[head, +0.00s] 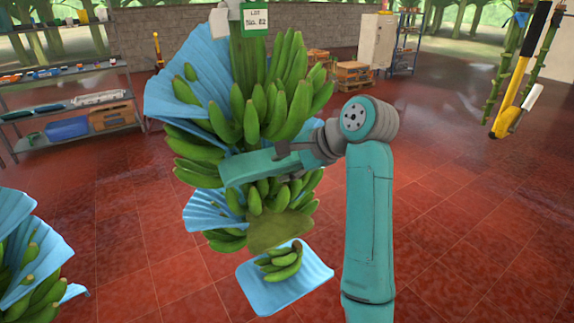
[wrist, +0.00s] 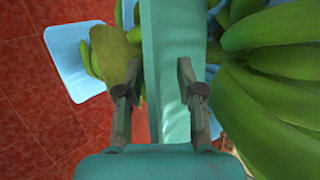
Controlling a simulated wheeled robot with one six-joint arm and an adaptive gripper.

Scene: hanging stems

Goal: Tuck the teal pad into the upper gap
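A banana bunch (head: 262,105) hangs upright on its stem, with tiers of green fruit and blue sheets between some tiers. My gripper (head: 296,160) is at the right front of the bunch, at mid-height. It is shut on the teal pad (head: 250,168), which points left across the bunch between an upper tier and a lower tier. In the wrist view the teal pad (wrist: 165,60) runs between both fingers (wrist: 160,88), with large green bananas (wrist: 265,80) close on its right. I cannot tell how deep the pad's far end sits in the gap.
A blue sheet (head: 206,212) sticks out at the lower left of the bunch. Another blue sheet (head: 290,290) with small bananas is at the bottom. A second bunch (head: 30,265) is at lower left. The red tiled floor (head: 460,240) is clear at right.

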